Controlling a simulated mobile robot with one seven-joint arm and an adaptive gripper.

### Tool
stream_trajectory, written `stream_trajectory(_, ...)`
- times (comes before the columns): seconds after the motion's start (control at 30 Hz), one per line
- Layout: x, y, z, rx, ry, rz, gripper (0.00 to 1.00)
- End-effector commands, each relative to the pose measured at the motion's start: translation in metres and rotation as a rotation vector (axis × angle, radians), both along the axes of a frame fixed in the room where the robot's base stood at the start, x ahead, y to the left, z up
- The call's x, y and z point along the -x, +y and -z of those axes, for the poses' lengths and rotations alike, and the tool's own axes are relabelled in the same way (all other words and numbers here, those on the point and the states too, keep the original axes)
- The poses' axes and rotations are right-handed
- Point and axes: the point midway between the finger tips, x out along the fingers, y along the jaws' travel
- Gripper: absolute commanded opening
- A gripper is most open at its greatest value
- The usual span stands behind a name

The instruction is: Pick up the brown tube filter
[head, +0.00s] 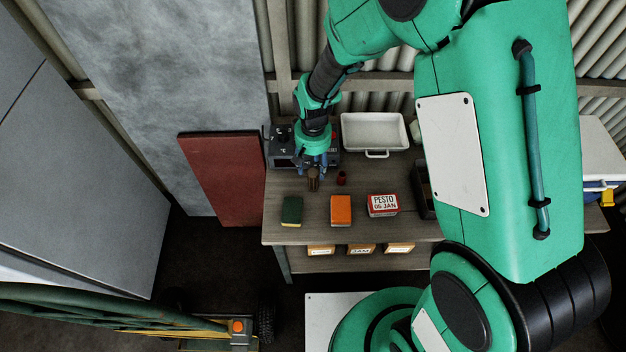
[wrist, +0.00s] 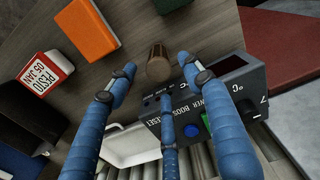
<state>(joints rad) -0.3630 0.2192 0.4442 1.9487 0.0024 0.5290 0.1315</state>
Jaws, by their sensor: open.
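The brown tube filter (head: 313,181) stands on the wooden bench, just below my gripper (head: 314,163) in the head view. In the wrist view the brown tube filter (wrist: 158,66) is a short brown cylinder with a lighter top. It lies between and just beyond the blue fingertips of my gripper (wrist: 157,76). My gripper is open, with its fingers spread. I cannot tell whether any finger touches the filter. In the head view the fingers partly hide the filter's upper end.
A dark power box (wrist: 215,100) stands close to the filter. A small red item (head: 342,178) is to its right. Green (head: 292,210), orange (head: 340,210) and pesto (head: 382,205) boxes line the front of the bench (head: 275,235). A white tray (head: 375,120) sits behind.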

Motion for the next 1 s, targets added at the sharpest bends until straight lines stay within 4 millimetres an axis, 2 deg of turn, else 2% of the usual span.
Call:
stream_trajectory(0.27, 0.002, 0.000, 0.010, 0.000, 0.002, 0.000, 0.51)
stream_trajectory(0.63, 0.004, 0.000, 0.049, 0.000, 0.001, 0.000, 0.51)
stream_trajectory(1.0, 0.004, 0.000, 0.052, 0.000, 0.000, 0.000, 0.51)
